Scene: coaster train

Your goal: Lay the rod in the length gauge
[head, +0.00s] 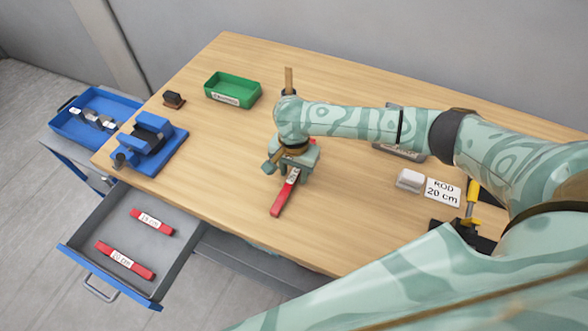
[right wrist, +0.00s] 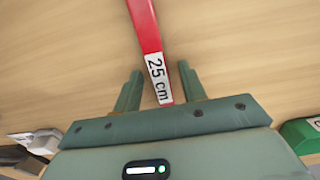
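A red bar labelled 25 cm (head: 283,196) lies on the workbench; its label end also shows in the right wrist view (right wrist: 150,45). My right gripper (head: 289,172) is over that end, pointing down. In the right wrist view its two fingers (right wrist: 160,85) are spread on either side of the bar, with gaps. Two more red bars, seemingly labelled 15 cm (head: 152,222) and 20 cm (head: 125,260), lie in the open drawer. A brown stick (head: 289,79) shows behind my right gripper, partly hidden; I cannot tell if it is the rod. My left gripper is out of view.
A card reading ROD 20 cm (head: 443,191) lies right, beside a white block (head: 410,180) and a yellow-handled tool (head: 471,198). A green tray (head: 233,90), dark block (head: 174,99) and blue vise (head: 150,142) are left. My arm partly hides a grey labelled item (head: 400,152).

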